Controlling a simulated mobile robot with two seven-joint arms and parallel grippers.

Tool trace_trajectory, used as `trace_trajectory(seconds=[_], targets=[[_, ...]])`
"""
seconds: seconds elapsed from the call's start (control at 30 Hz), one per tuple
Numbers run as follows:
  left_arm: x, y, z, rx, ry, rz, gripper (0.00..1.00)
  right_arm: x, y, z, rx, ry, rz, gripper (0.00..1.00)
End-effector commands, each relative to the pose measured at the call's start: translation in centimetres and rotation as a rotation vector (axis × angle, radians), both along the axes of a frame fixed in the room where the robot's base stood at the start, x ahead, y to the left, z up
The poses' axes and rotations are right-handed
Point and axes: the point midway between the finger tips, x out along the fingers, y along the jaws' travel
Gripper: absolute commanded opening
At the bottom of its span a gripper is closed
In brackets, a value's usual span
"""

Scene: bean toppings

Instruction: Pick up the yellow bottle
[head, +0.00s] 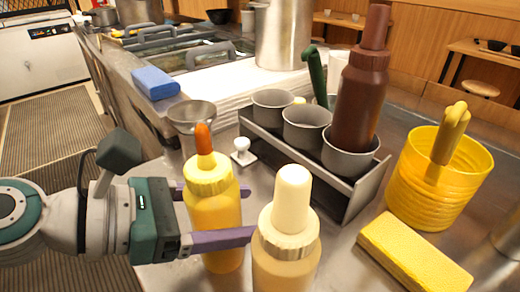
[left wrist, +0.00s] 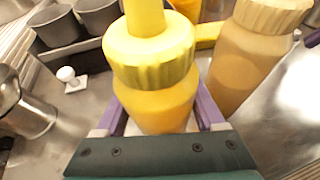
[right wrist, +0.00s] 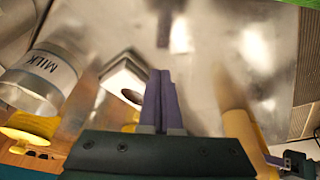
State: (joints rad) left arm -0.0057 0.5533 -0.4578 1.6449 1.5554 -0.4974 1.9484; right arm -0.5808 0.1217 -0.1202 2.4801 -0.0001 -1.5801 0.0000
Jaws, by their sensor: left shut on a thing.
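The yellow bottle (head: 217,222) has a ribbed yellow cap and an orange-tipped nozzle. It stands upright at the lower middle of the head view. My left gripper (head: 246,213) reaches in from the left, with purple fingers on both sides of the bottle's body, shut on it. In the left wrist view the yellow bottle (left wrist: 160,108) fills the space between the fingers. I cannot tell whether its base touches the counter. My right gripper (right wrist: 160,95) shows only in the right wrist view, with its fingers together and nothing visible between them.
A tan bottle (head: 286,262) stands close to the right of the yellow one. A metal rack (head: 355,190) holds grey cups and a brown bottle (head: 358,100). A yellow tub (head: 420,200) and yellow sponge (head: 410,255) lie right. A MILK container (right wrist: 45,75) is near my right gripper.

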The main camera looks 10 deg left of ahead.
Motion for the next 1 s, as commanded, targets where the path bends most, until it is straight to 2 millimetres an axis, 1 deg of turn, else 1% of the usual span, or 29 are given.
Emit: trace_trajectory(seconds=[0.17, 0.27, 0.37, 0.47, 0.57, 0.6, 0.7, 0.8, 0.9, 1.0], targets=[[0.0, 0.0, 0.5, -0.001, -0.002, 0.000, 0.44, 0.0, 0.0, 0.4, 0.000, 0.000, 0.000, 0.00], [0.0, 0.0, 1.5, 0.000, -0.003, -0.001, 0.44, 0.0, 0.0, 1.0, 0.000, 0.000, 0.000, 0.00], [0.0, 0.0, 3.2, 0.001, -0.004, -0.001, 0.44, 0.0, 0.0, 2.2, 0.000, 0.000, 0.000, 0.00], [0.0, 0.0, 5.6, 0.001, -0.005, -0.002, 0.44, 0.0, 0.0, 3.8, 0.000, 0.000, 0.000, 0.00], [0.1, 0.0, 8.6, 0.000, -0.005, -0.001, 0.44, 0.0, 0.0, 5.8, 0.000, 0.000, 0.000, 0.00], [0.1, 0.0, 10.0, -0.001, -0.006, -0.001, 0.44, 0.0, 0.0, 6.6, 0.000, 0.000, 0.000, 0.00], [0.0, 0.0, 13.0, -0.001, -0.006, -0.001, 0.44, 0.0, 0.0, 8.4, 0.000, 0.000, 0.000, 0.00], [0.0, 0.0, 15.6, 0.000, -0.005, -0.001, 0.44, 0.0, 0.0, 9.7, 0.000, -0.001, 0.000, 0.00], [0.1, 0.0, 17.6, -0.001, -0.005, 0.000, 0.44, 0.0, 0.0, 10.5, 0.000, -0.001, 0.000, 0.00], [0.0, 0.0, 18.9, -0.003, -0.003, 0.000, 0.44, 0.1, 0.0, 11.0, 0.000, -0.001, 0.000, 0.00]])
